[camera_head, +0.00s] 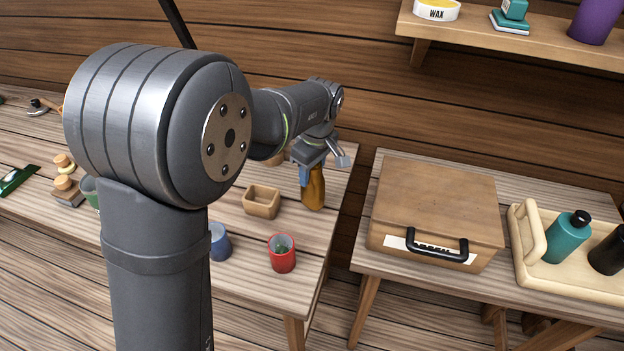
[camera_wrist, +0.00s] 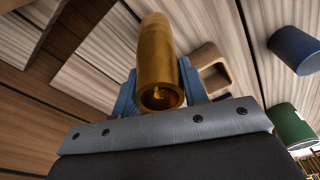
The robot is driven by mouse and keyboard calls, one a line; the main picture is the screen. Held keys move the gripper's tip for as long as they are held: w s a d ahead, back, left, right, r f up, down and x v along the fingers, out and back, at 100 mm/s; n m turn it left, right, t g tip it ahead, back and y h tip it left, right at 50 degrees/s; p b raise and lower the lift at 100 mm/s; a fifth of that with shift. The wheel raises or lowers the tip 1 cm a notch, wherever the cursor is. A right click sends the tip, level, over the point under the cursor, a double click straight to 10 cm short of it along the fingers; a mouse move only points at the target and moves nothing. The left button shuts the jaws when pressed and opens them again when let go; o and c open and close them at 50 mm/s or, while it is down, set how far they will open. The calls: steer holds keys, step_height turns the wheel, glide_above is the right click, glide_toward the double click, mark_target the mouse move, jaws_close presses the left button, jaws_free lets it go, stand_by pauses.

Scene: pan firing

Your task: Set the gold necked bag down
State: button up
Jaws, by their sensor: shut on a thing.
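The gold necked bag (camera_head: 314,190) hangs below my gripper (camera_head: 309,165) in the head view, roughly upright, near the right end of the left table. Whether its bottom touches the table I cannot tell. In the wrist view the gold bag (camera_wrist: 157,60) sits between the two blue fingers of my gripper (camera_wrist: 158,88), with its round open neck facing the camera. My gripper is shut on it.
A small open wooden box (camera_head: 262,202) stands just left of the bag. A red cup (camera_head: 282,258) and a blue cup (camera_head: 219,243) stand nearer the front. A gap separates this table from the one with a lidded wooden box (camera_head: 437,205) and a tray (camera_head: 530,262).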

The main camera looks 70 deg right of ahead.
steer(key=shift+f, duration=1.5)
steer(key=shift+f, duration=0.1)
steer(key=o, duration=1.2)
steer(key=shift+f, duration=0.1)
steer(key=shift+o, duration=0.2)
steer(key=r, duration=0.4)
steer(key=s+r, duration=0.1)
steer(key=r, duration=0.7)
steer(key=shift+s+a+r, duration=0.15)
steer(key=shift+a, duration=0.1)
